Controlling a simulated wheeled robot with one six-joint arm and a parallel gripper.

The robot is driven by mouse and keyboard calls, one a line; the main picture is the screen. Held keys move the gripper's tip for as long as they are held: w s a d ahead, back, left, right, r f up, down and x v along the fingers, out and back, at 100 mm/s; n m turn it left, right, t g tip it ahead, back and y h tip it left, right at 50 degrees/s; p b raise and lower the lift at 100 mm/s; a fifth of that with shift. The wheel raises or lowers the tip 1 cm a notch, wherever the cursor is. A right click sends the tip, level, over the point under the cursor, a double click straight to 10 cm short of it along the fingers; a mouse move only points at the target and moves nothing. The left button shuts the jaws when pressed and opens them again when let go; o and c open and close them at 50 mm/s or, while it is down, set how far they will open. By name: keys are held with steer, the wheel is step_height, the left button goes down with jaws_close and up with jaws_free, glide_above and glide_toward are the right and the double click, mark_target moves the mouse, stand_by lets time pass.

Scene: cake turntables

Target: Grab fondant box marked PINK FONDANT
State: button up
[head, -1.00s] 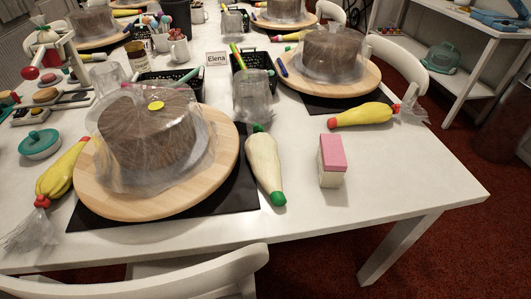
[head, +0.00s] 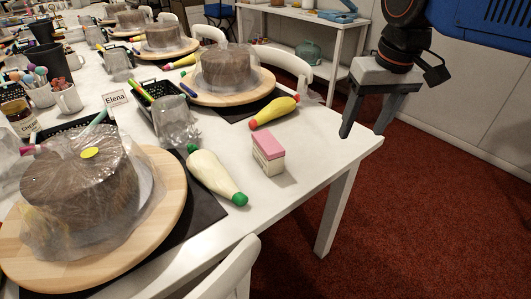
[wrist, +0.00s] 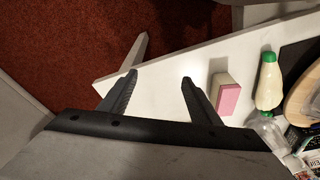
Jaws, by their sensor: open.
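A small box (head: 268,154) with a pink top and cream sides stands upright near the right end of the white table. Its lettering is too small to read. It also shows in the wrist view (wrist: 225,95), just right of the right finger. My gripper (head: 364,129) is open and empty. In the head view it hangs to the right of the box, around the table's right corner. In the wrist view my gripper (wrist: 158,80) has its fingers spread over the table corner, apart from the box.
A cream piping bag (head: 216,176) lies left of the box. A yellow piping bag (head: 274,111) lies behind it. Wrapped cakes on wooden turntables (head: 170,210) stand further left. A white chair (head: 230,272) is at the front. The table's right corner is clear.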

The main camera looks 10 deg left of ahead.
steer(key=w+a+r+n+g, duration=0.1)
steer(key=w+a+r+n, duration=0.2)
steer(key=a, duration=0.7)
glide_toward(267, 140)
steer(key=shift+g+h, duration=0.4)
steer(key=f, duration=1.3)
steer(key=shift+w+a, duration=0.35)
steer(key=shift+a, duration=0.05)
steer(key=shift+r, duration=0.1)
steer(key=c, duration=1.3)
